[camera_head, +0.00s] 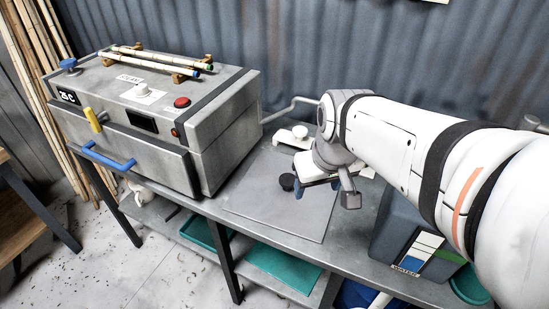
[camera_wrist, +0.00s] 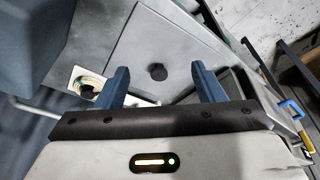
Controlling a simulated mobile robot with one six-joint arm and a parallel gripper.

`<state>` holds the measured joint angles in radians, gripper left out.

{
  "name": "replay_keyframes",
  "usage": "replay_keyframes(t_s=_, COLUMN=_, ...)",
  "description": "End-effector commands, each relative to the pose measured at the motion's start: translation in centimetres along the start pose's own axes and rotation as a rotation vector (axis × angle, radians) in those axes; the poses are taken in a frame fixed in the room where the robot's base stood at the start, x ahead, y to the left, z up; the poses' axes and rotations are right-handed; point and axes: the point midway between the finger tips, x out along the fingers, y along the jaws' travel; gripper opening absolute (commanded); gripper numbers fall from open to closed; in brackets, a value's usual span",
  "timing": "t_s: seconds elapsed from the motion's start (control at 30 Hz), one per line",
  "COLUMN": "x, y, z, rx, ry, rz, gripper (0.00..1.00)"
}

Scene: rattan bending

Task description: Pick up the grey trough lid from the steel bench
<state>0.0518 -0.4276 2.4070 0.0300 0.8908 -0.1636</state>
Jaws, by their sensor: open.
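The grey trough lid (camera_head: 256,207) is a flat panel lying on the steel bench (camera_head: 348,236). A round black knob (camera_head: 287,182) stands near its middle. In the wrist view the lid (camera_wrist: 188,38) lies ahead of my gripper, with the knob (camera_wrist: 157,72) centred between the two blue fingers. My gripper (camera_wrist: 160,82) is open and empty, and its fingers are apart from the knob on both sides. In the head view my gripper (camera_head: 284,190) is by the knob and partly hidden by its wrist. I cannot tell the height of the fingers over the lid.
A grey steam box (camera_head: 220,130) with bamboo poles (camera_head: 160,60) on top stands at the left of the bench. A dark water container (camera_head: 400,225) stands at the right. A white fitting (camera_head: 292,136) lies behind the lid. Teal trays (camera_head: 283,268) sit below.

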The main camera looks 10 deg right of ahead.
Motion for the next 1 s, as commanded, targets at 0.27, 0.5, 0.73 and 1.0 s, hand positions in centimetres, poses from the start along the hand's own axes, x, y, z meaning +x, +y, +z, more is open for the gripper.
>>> replay_keyframes(t_s=0.27, x=8.2, y=1.1, z=-8.9, rx=-0.192, ry=-0.076, rz=-0.038, gripper=0.77)
replay_keyframes(t_s=0.5, x=17.0, y=2.1, z=-14.9, rx=-0.348, ry=-0.122, rz=-0.078, gripper=0.77)
replay_keyframes(t_s=0.73, x=22.4, y=2.7, z=-17.6, rx=-0.433, ry=-0.142, rz=-0.101, gripper=0.77)
replay_keyframes(t_s=1.0, x=25.2, y=2.6, z=-17.7, rx=-0.449, ry=-0.148, rz=-0.108, gripper=0.77)
